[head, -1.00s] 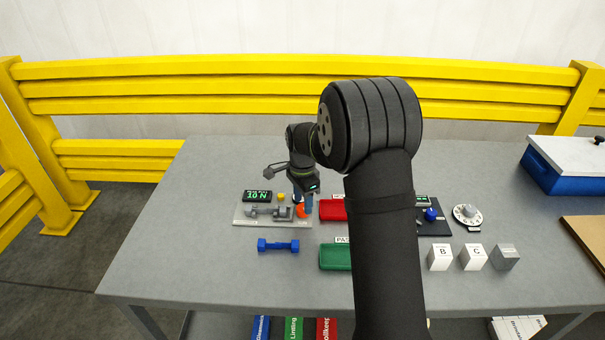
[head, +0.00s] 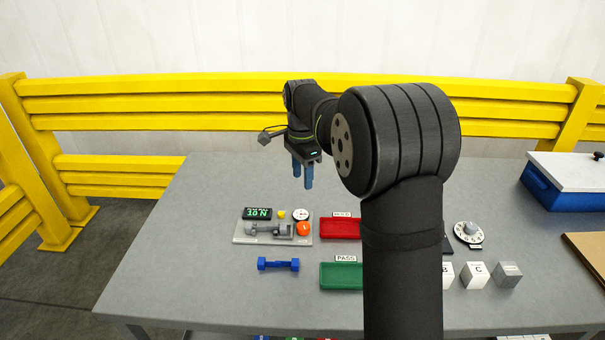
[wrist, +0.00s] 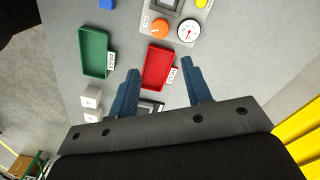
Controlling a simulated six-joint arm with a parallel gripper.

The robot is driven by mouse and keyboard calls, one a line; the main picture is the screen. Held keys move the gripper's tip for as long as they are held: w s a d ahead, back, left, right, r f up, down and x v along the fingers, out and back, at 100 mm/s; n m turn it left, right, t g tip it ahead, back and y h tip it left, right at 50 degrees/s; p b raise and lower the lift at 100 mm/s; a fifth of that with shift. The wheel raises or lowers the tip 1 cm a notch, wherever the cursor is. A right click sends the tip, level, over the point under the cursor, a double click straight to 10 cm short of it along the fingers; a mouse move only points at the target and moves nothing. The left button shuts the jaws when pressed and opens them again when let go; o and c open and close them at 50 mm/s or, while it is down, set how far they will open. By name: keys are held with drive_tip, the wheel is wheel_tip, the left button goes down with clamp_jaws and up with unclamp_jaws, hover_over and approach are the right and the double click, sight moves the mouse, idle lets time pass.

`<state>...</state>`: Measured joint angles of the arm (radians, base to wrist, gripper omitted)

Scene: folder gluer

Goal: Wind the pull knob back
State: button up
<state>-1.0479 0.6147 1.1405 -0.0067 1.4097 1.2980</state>
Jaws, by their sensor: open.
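The pull tester is a light grey plate (head: 240,239) at the left of the table, with a grey clamp (head: 268,230) on it. The round orange knob (head: 303,229) is at the plate's right end; it also shows at the top of the wrist view (wrist: 160,28). A white dial gauge (head: 300,214) sits beside the knob, and a small yellow part (head: 282,214) is to its left. A black display (head: 257,213) shows green digits, apparently 10 N. My gripper (head: 302,186) is open and empty, its blue fingers pointing down, raised above the table and apart from the knob.
A red tray (head: 340,229) lies right of the tester and a green tray (head: 340,277) in front of it. A blue dumbbell (head: 278,265) lies in front of the tester. Lettered cubes (head: 476,275) and a white dial (head: 468,234) are at the right. A yellow rail (head: 200,90) runs behind.

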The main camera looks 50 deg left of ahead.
sight(303, 226)
drive_tip(key=f+m, duration=0.2)
drive_tip(key=f, duration=0.4)
drive_tip(key=f+m, duration=0.2)
drive_tip(key=f, duration=0.3)
drive_tip(key=f+m, duration=0.3)
drive_tip(key=f, duration=0.3)
drive_tip(key=shift+s+d+f, duration=0.1)
drive_tip(key=shift+d+f, duration=0.2)
drive_tip(key=c, duration=0.7)
